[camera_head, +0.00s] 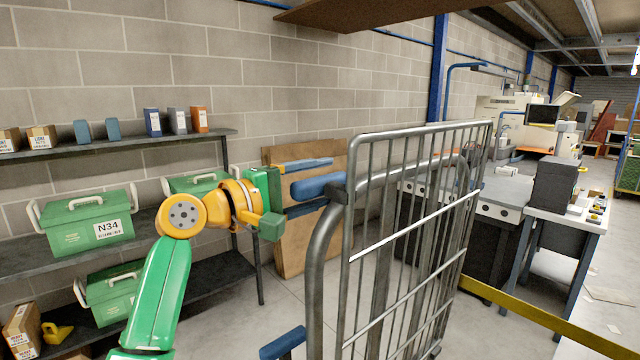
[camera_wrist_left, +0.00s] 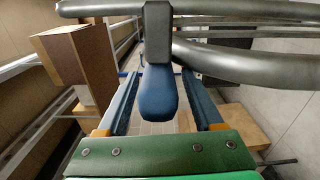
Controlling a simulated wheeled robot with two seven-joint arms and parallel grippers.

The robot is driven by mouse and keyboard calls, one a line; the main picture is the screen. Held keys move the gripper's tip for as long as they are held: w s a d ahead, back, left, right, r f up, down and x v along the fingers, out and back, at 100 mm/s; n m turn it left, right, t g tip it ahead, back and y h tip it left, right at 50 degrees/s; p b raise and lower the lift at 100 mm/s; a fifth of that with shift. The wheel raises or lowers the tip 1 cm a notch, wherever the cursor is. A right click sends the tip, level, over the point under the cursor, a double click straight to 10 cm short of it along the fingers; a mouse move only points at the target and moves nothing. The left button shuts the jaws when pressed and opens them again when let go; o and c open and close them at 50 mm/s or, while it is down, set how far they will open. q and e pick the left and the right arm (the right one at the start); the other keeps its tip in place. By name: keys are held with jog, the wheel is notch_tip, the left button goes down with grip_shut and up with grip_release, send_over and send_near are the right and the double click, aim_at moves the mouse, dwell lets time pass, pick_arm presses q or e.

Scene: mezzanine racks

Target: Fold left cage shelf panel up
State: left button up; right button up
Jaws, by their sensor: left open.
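A grey metal wire cage (camera_head: 405,240) stands at the centre right, with upright bars and thick curved tubes. A blue handle (camera_head: 318,185) sticks out from its left tube towards my arm. My left gripper (camera_head: 306,187) is open, with one blue finger above the handle and one below in the head view. In the left wrist view the handle (camera_wrist_left: 158,92) lies between the two spread fingers, with a gap on each side. I cannot tell which tubes belong to the shelf panel. My right gripper is not in view.
Another blue piece (camera_head: 283,343) shows low by the cage. Dark shelves (camera_head: 120,145) with green boxes (camera_head: 88,222) stand at left. Brown boards (camera_head: 290,235) lean on the wall behind the gripper. A yellow bar (camera_head: 545,318) crosses at right. A workbench (camera_head: 535,215) stands beyond the cage.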

aim_at(290, 197)
pick_arm(q)
jog(key=b+v, duration=0.3)
jog(key=shift+s+f, duration=0.3)
jog(key=shift+f, duration=0.05)
jog(key=v, duration=0.1)
jog(key=b+v, duration=0.1)
jog(key=v, duration=0.2)
jog(key=shift+w+a+r+b, duration=0.15)
jog(key=shift+w+r+b, duration=0.1)
jog(key=shift+r+b, duration=0.1)
